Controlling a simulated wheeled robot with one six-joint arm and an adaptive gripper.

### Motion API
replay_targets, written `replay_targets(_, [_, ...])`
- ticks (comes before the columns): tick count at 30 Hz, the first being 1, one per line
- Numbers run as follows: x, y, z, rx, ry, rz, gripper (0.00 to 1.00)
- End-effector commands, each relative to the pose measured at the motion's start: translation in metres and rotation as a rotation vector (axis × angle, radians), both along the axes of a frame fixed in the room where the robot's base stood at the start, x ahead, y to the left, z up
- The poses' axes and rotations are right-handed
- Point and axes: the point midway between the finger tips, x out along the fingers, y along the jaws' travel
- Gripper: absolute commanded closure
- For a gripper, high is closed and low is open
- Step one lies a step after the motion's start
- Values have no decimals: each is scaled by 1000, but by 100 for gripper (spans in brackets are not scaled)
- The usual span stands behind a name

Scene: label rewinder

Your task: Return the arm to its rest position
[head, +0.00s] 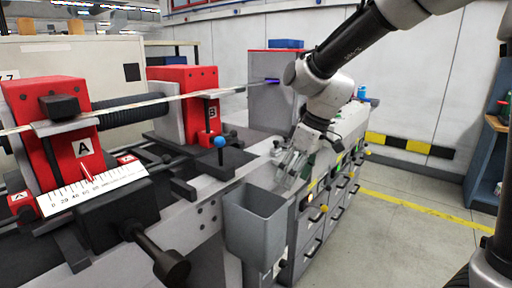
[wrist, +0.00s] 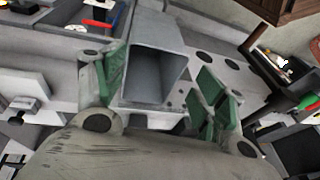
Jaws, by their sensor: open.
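My gripper (head: 291,166) points down over the machine's right side, just behind the grey open bin in the head view. Its fingers are apart and nothing shows between them that it holds. In the wrist view the green-padded fingers of my gripper (wrist: 160,88) stand wide apart. The grey bin (wrist: 150,100) shows beyond and between them. My arm (head: 345,50) reaches in from the upper right of the head view, bent down at the wrist.
The grey bin (head: 256,228) hangs at the machine's front edge. Left are red blocks A (head: 85,149) and B (head: 211,112), a blue-tipped lever (head: 220,142) and a scale (head: 92,193). A drawer cabinet (head: 312,236) stands under the gripper. Open floor (head: 400,225) lies to the right.

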Motion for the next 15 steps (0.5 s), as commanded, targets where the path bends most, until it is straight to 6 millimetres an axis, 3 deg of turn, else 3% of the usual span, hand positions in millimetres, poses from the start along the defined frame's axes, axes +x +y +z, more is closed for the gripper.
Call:
replay_targets(8, [-73, -119, 25, -111, 60, -436, 29])
replay_targets(15, [-152, -221, 44, -139, -29, -773, 29])
